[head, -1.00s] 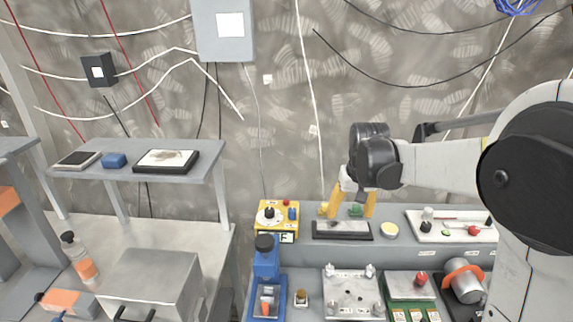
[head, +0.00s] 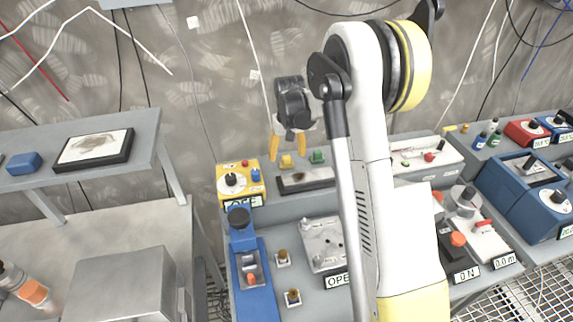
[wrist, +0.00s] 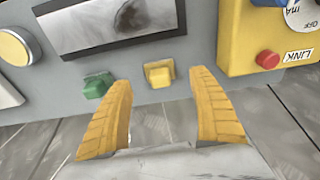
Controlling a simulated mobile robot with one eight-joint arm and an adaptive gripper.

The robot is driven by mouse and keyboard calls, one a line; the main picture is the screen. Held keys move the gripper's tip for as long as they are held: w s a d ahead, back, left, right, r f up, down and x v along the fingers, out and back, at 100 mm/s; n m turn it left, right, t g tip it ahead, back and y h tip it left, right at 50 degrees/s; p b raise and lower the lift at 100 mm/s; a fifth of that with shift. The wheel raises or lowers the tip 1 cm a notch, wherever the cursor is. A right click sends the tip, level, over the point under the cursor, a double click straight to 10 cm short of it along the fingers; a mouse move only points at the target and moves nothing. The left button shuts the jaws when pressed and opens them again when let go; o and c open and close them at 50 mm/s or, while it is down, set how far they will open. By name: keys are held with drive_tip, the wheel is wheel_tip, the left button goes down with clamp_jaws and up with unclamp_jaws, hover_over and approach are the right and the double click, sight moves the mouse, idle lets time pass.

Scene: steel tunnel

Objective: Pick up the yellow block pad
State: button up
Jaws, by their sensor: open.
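The yellow block pad (wrist: 158,74) is a small yellow block at the back edge of the grey bench. In the wrist view it lies just ahead of and between my fingertips. It also shows in the head view (head: 286,162), under my gripper (head: 287,145). My gripper (wrist: 160,85) is open, with its two yellow fingers spread and nothing between their inner faces. Whether the fingertips are level with the pad is hard to tell.
A green block (wrist: 97,86) sits beside the yellow pad, close to one finger. A dark-framed plate (wrist: 105,48) lies by both blocks. A yellow box with knobs (head: 240,181) stands to the left in the head view.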

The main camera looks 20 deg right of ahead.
sight(287, 157)
drive_tip(key=f, duration=0.2)
drive_tip(key=f+b, duration=0.1)
drive_tip(key=shift+w+f, duration=0.3)
drive_tip(key=shift+f, duration=0.1)
drive_tip(key=shift+r, duration=0.1)
drive_tip(key=c, duration=1.1)
drive_tip(key=shift+r, duration=0.15)
drive_tip(key=shift+r, duration=0.25)
clamp_jaws()
wheel_tip(287, 157, up, 4)
drive_tip(key=shift+d+f+p, duration=0.1)
drive_tip(key=shift+d+p, duration=0.05)
drive_tip(key=shift+p, duration=0.8)
drive_tip(key=s+d+r+p, duration=0.1)
drive_tip(key=s+d+r, duration=0.1)
drive_tip(key=d, duration=0.3)
drive_tip(key=s+d+r+p, duration=0.1)
drive_tip(key=s+d+r, duration=0.1)
drive_tip(key=d+r, duration=0.2)
drive_tip(key=shift+s+d+r, duration=0.25)
drive_tip(key=shift+s+d, duration=0.15)
drive_tip(key=shift+d, duration=0.3)
